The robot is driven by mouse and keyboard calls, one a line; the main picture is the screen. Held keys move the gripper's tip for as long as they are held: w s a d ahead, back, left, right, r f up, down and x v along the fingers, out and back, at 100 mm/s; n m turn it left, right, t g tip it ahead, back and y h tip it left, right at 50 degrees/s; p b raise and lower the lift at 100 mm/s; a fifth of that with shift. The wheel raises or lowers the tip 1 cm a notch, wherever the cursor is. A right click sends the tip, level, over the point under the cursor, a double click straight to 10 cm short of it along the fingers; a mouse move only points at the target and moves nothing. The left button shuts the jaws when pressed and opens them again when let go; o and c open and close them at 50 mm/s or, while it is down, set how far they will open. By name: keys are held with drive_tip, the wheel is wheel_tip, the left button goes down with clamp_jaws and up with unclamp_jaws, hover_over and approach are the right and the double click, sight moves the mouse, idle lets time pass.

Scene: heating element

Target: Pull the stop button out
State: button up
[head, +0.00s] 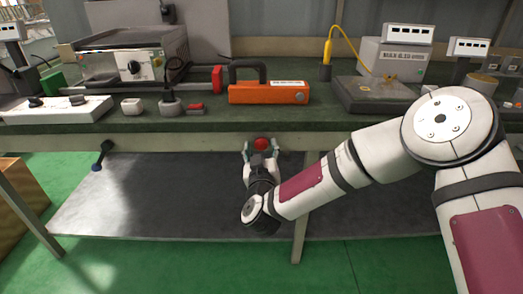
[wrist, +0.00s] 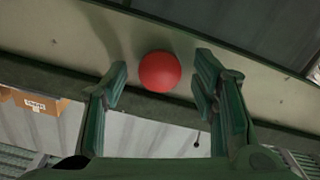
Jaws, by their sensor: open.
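The stop button is a round red knob (head: 261,143) on the front edge of the workbench, below the tabletop. In the wrist view the red button (wrist: 160,72) sits near the centre, against the pale bench rail. My gripper (head: 261,149) is just in front of it in the head view. In the wrist view my gripper (wrist: 160,90) is open, with one green finger to the left of the button and one to the right. A gap shows between the button and each finger. The button's stem is hidden behind its head.
The workbench top (head: 330,120) holds an orange tool (head: 268,92), a grill-like appliance (head: 125,65), a white power strip (head: 57,109) and a scale (head: 375,93). A dark lower shelf (head: 130,200) lies under the bench. A dark blue knob (head: 97,166) hangs at the left.

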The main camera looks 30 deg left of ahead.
drive_tip(key=shift+w+a, duration=0.2)
drive_tip(key=shift+w, duration=0.1)
clamp_jaws()
drive_tip(key=shift+s+d, duration=0.1)
drive_tip(key=shift+s, duration=0.25)
drive_tip(key=shift+s+d, duration=0.2)
unclamp_jaws()
